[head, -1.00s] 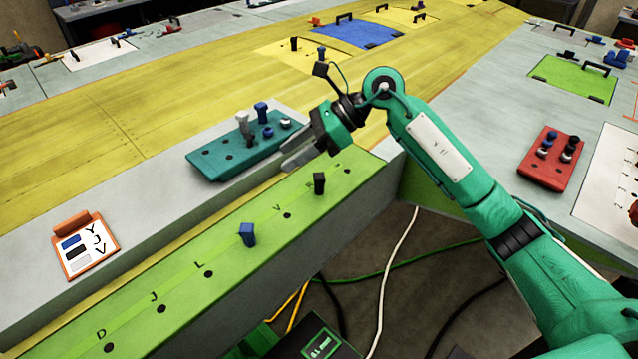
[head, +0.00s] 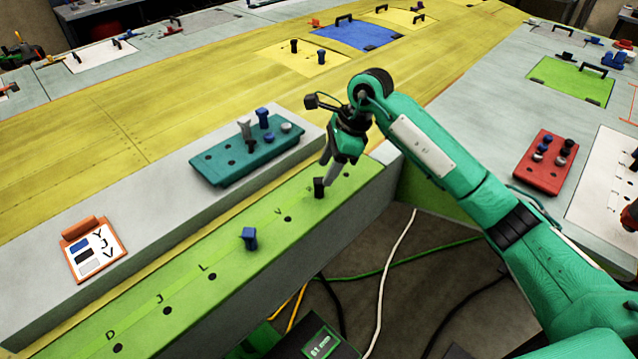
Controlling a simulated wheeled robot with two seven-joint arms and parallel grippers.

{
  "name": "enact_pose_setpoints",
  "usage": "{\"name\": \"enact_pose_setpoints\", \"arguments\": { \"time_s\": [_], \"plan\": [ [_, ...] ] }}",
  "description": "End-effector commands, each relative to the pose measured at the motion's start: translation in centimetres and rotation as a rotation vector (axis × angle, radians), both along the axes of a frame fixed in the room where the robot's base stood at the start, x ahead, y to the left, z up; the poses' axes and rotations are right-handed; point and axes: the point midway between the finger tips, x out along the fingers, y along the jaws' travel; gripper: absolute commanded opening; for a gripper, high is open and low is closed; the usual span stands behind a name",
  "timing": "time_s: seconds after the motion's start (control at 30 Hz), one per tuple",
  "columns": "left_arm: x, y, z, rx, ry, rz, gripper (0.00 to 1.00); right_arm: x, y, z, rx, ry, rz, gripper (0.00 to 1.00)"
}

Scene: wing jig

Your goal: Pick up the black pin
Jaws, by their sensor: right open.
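A black pin (head: 319,188) stands upright in the green strip (head: 190,308), towards its right end. My right gripper (head: 328,172) is open, with its fingers pointing down close to the top of this pin. The fingers overlap the pin's upper part, and I cannot tell whether they touch it. A blue pin (head: 249,238) stands in the same strip, further left. Another small dark pin (head: 252,146) sits in the teal tray (head: 215,174). My left gripper is not in view.
The teal tray also holds a grey pin (head: 244,128) and blue pins (head: 263,117). An orange clipboard (head: 92,246) with colour swatches and letters lies at left. A red block (head: 545,172) with several pins is at right. Cables lie on the floor below the strip.

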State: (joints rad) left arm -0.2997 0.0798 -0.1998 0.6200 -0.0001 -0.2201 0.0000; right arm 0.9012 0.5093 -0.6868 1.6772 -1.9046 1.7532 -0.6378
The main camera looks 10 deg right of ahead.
Motion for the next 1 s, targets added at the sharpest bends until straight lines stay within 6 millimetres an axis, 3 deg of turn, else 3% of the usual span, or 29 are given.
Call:
{"name": "enact_pose_setpoints", "arguments": {
  "time_s": [0.27, 0.5, 0.83, 0.87, 1.0],
  "plan": [
    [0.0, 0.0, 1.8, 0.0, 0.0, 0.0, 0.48, 0.3, 0.8, -1.5, 0.001, 0.004, 0.001, 0.49],
    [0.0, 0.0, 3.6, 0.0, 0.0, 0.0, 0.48, 0.7, 1.8, -4.2, 0.0, 0.004, -0.001, 0.49],
    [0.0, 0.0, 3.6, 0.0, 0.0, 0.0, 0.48, 0.8, 2.0, -5.2, 0.001, -0.001, 0.0, 0.49],
    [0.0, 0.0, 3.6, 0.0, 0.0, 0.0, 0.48, 0.8, 2.0, -5.2, 0.001, -0.001, 0.0, 0.47],
    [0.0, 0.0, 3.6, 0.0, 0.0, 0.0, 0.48, 0.8, 2.0, -5.2, 0.0, -0.001, 0.0, 0.2]
  ]
}}
